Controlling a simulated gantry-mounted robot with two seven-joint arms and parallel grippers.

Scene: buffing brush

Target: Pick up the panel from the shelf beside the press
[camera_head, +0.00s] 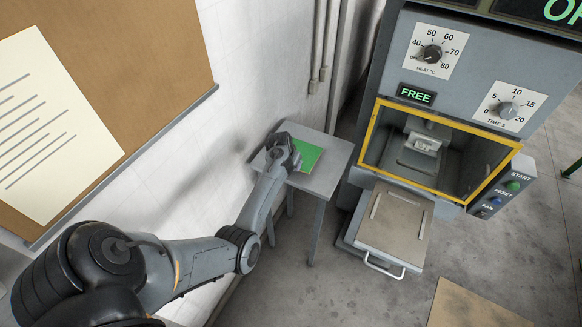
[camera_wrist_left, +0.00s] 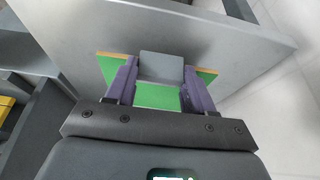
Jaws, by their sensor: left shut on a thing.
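A green panel (camera_head: 306,157) lies on the small grey shelf (camera_head: 328,174) to the left of the press. My left gripper (camera_head: 290,157) is at the panel's left side, over the shelf, and hides part of it. In the left wrist view the panel (camera_wrist_left: 157,97) shows between and beyond the two purple fingers, and my left gripper (camera_wrist_left: 160,85) is shut on it. A grey block (camera_wrist_left: 162,66) covers the middle of the panel there. I cannot tell whether the panel still touches the shelf top. My right gripper is not in view.
The press (camera_head: 440,86) stands right of the shelf, with a yellow-framed window, dials and a "FREE" display. Its tray (camera_head: 396,226) with a front handle sticks out. The wall with a notice board (camera_head: 160,60) and pipes (camera_head: 322,50) is close behind the shelf. Floor lies open between.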

